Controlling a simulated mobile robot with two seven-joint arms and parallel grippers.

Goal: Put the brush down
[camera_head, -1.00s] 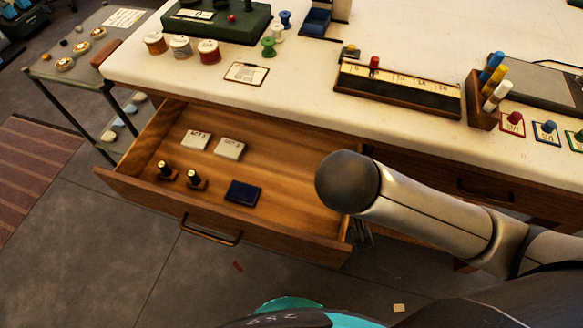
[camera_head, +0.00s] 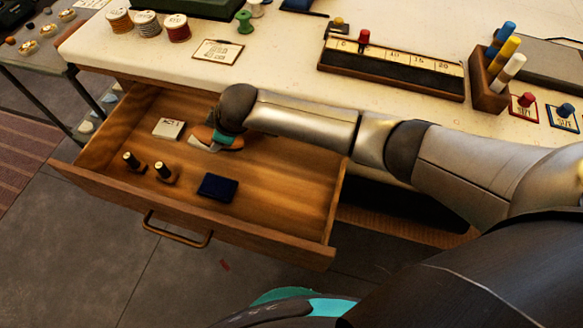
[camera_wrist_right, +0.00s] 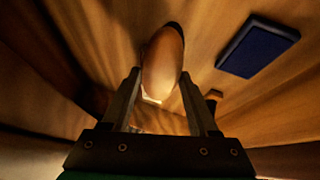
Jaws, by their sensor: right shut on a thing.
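The brush (camera_wrist_right: 163,62), with a smooth brown oval body, is between the fingers of my right gripper (camera_wrist_right: 161,88) in the right wrist view. The gripper is shut on it. In the head view, part of the brush (camera_head: 203,133) shows beside my right wrist, inside or just above the open drawer (camera_head: 270,190). I cannot tell whether it touches the drawer floor. My arm hides most of the gripper there. My left gripper is not in view.
The drawer holds a dark blue pad (camera_head: 217,187), which also shows in the wrist view (camera_wrist_right: 257,46), two dark pegs on bases (camera_head: 164,172) and a pale block (camera_head: 168,128). A second pale block is partly covered by the brush. The drawer's right part looks bare.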

